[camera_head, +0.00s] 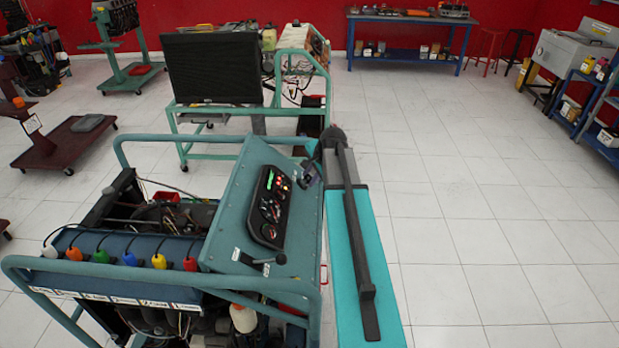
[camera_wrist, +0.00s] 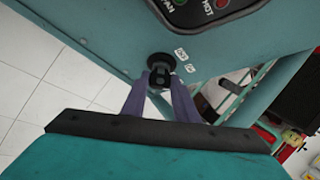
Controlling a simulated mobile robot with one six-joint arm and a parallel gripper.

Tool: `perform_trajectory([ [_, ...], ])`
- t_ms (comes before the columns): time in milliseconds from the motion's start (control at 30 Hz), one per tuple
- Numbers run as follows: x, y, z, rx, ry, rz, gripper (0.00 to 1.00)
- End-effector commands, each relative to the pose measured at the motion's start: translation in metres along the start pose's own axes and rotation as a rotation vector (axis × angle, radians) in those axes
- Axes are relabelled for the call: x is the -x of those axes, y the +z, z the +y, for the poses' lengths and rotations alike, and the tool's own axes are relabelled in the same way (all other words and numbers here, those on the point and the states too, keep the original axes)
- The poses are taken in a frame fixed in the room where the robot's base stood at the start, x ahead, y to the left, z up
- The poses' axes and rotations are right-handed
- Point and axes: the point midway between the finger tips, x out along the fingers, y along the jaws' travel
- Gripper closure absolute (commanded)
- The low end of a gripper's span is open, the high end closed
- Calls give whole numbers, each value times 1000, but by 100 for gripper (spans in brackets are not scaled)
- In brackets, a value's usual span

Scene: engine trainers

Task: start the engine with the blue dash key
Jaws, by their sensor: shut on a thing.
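The engine trainer has a sloped blue-green dash panel (camera_head: 235,212) with a black gauge cluster (camera_head: 270,207) and small lit lamps. In the wrist view, my gripper (camera_wrist: 159,86) reaches the dash panel (camera_wrist: 110,35) with its two grey-purple fingers shut on a dark key (camera_wrist: 160,78). The key sits at a round black switch (camera_wrist: 160,62), beside two small white labels. Its blue colour does not show, and I cannot tell how far it is turned. In the head view, my gripper (camera_head: 309,176) is at the panel's upper right edge; the key is hidden there.
Green frame rails (camera_head: 170,138) surround the trainer. A lever with a black knob (camera_head: 280,258) sticks out low on the panel. Several coloured caps (camera_head: 129,258) line the front left. Another trainer (camera_head: 215,70) stands behind. The tiled floor at right is clear.

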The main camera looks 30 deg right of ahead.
Motion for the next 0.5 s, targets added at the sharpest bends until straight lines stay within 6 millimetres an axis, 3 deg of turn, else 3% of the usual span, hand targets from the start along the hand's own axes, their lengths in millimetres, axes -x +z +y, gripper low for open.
perform_trajectory([
  [500,-4,-1,4,187,-126,3,96],
])
